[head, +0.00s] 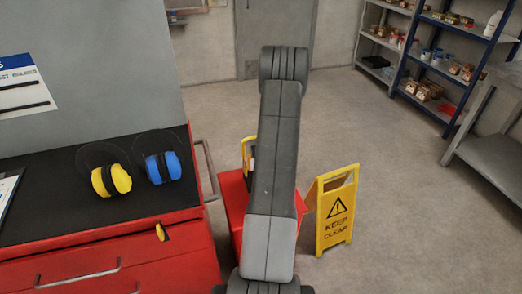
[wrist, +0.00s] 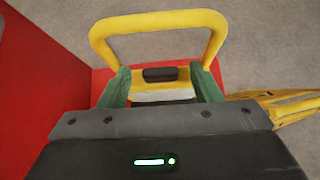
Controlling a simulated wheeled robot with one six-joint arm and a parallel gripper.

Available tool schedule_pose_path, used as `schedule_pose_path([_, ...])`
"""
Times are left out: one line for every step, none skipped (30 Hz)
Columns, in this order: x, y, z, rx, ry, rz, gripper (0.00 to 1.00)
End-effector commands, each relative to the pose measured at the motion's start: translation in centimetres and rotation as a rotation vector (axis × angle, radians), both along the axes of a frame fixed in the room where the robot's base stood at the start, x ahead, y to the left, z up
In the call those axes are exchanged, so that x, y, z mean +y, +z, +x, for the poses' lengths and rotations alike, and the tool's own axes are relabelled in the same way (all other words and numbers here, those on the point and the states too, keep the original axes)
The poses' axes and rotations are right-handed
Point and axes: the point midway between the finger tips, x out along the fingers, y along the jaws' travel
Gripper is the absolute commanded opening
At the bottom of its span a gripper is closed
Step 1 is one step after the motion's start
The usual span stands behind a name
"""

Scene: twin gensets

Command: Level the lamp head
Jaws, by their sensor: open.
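A yellow lamp with a looped tube handle (wrist: 160,20) is in the upper middle of the wrist view. Its low yellow body (wrist: 165,86) carries a dark block on top. My gripper (wrist: 162,84) is open, with its green fingers on the left and right of this body. I cannot tell whether the fingers touch it. The lower part of the lamp is hidden behind the gripper housing, and its tilt cannot be told. In the head view only a yellow strip of it (head: 247,152) shows left of my arm, which hides my gripper.
A red box (head: 233,200) is beneath the lamp. A yellow floor sign (head: 337,212) stands close on the right. A red cabinet with a black top (head: 60,225) holds yellow earmuffs (head: 112,180) and blue earmuffs (head: 163,167) at left. Shelves (head: 435,55) stand far right; the floor between is clear.

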Motion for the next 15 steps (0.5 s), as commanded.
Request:
schedule_pose_path([-0.1,0.2,-0.2,-0.001,-0.001,0.000,0.58])
schedule_pose_path([-0.2,0.4,-0.5,0.000,-0.001,-0.001,0.58])
schedule_pose_path([-0.3,0.6,-0.8,0.000,-0.001,-0.001,0.58])
schedule_pose_path([-0.4,0.9,-1.1,-0.001,-0.001,0.000,0.58])
schedule_pose_path([-0.5,1.2,-1.4,-0.001,-0.001,0.000,0.58])
schedule_pose_path([-0.6,1.5,-1.9,-0.001,-0.002,0.000,0.58])
schedule_pose_path([-0.7,1.9,-2.2,-0.002,-0.002,0.000,0.58])
schedule_pose_path([-0.9,2.3,-2.7,-0.001,-0.002,0.000,0.58])
schedule_pose_path([-1.0,2.8,-3.2,-0.002,-0.002,-0.001,0.58])
schedule_pose_path([-1.1,3.0,-3.6,-0.001,-0.002,-0.001,0.58])
schedule_pose_path([-1.2,3.4,-4.0,-0.002,-0.001,-0.001,0.58])
schedule_pose_path([-1.4,3.9,-4.6,-0.002,-0.001,-0.002,0.58])
schedule_pose_path([-1.5,4.3,-4.9,-0.002,-0.001,-0.001,0.58])
schedule_pose_path([-1.6,4.6,-5.4,-0.002,-0.002,-0.001,0.58])
schedule_pose_path([-1.8,5.1,-5.9,-0.002,-0.001,0.000,0.58])
